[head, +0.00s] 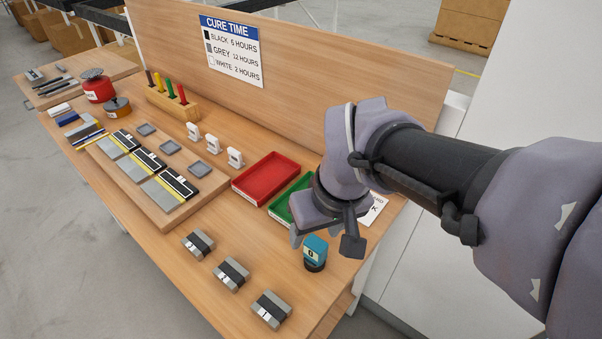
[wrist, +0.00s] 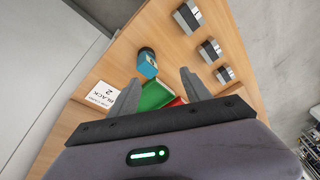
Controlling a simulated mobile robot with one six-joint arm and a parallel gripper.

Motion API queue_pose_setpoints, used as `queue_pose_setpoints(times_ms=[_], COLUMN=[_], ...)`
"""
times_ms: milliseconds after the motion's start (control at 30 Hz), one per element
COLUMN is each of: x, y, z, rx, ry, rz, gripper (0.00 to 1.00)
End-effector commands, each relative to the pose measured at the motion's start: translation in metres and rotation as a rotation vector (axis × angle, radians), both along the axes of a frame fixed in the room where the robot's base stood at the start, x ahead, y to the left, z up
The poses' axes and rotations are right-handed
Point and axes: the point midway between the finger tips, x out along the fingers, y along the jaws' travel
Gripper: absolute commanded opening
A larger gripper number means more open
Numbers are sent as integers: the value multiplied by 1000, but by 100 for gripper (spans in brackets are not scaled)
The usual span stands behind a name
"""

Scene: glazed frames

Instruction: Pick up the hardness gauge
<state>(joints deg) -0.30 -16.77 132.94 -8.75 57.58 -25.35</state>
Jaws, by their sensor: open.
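The hardness gauge appears to be the small teal device with a dark round base (head: 315,252), standing on the bench near its right end. It also shows in the wrist view (wrist: 147,66), just beyond the fingertips and nearer the left finger. My gripper (head: 325,240) is open and empty, with its fingers pointing down above the bench close to the gauge. In the wrist view, both fingers of my gripper (wrist: 160,78) are spread apart, and the gauge is not between them.
A green tray (head: 279,209) lies partly hidden under my gripper, beside a red tray (head: 266,178). Several grey blocks with black bands (head: 231,274) line the front edge. A white card (wrist: 103,95) lies near the gauge. The back panel (head: 310,75) rises behind the bench.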

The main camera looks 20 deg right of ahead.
Motion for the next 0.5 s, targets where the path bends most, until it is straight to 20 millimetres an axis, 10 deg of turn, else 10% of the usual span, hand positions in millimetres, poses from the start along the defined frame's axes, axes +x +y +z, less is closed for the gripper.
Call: queue_pose_setpoints(times_ms=[233, 500], x=[46, 66], y=[-10, -16], z=[27, 0], rx=[-112, -152], ry=[150, 232], rz=[324, 516], gripper=[56, 56])
